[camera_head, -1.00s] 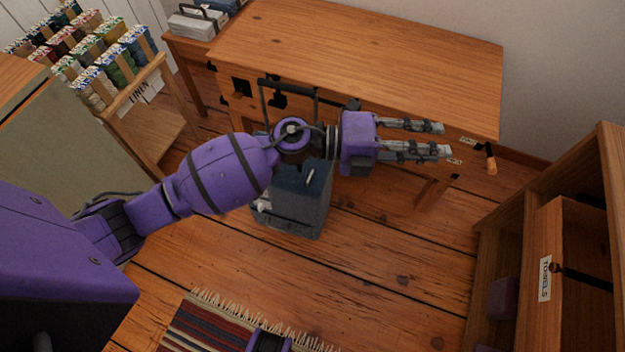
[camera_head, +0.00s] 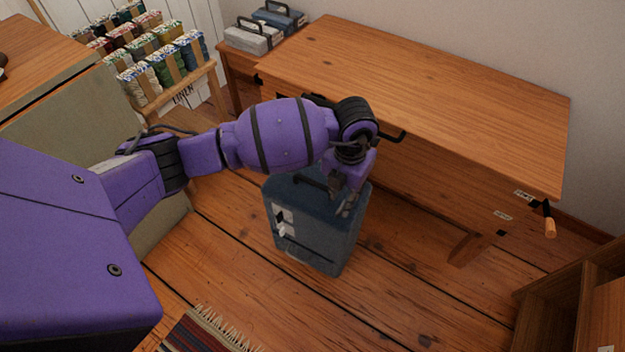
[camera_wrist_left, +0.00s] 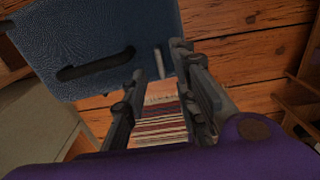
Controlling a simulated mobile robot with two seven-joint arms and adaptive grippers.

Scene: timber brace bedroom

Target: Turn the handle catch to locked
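A blue case (camera_head: 345,240) stands on the wooden floor in front of the desk. In the left wrist view the top of the case (camera_wrist_left: 160,15) carries a dark handle (camera_wrist_left: 95,65) and a short light grey lever (camera_wrist_left: 160,62), which looks like the catch. My left gripper (camera_head: 340,196) points down at the top of the case, near its right side. In the left wrist view my left gripper (camera_wrist_left: 158,68) is open, with the lever appearing between its fingertips. I cannot tell whether they touch it. In the head view the lever is hidden. My right gripper is out of view.
The wooden desk (camera_head: 430,90) stands just behind the case, with a crank (camera_head: 549,220) at its right end. A shelf of yarn (camera_head: 165,65) is at the left. A striped rug (camera_head: 210,335) lies in front. Floor right of the case is clear.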

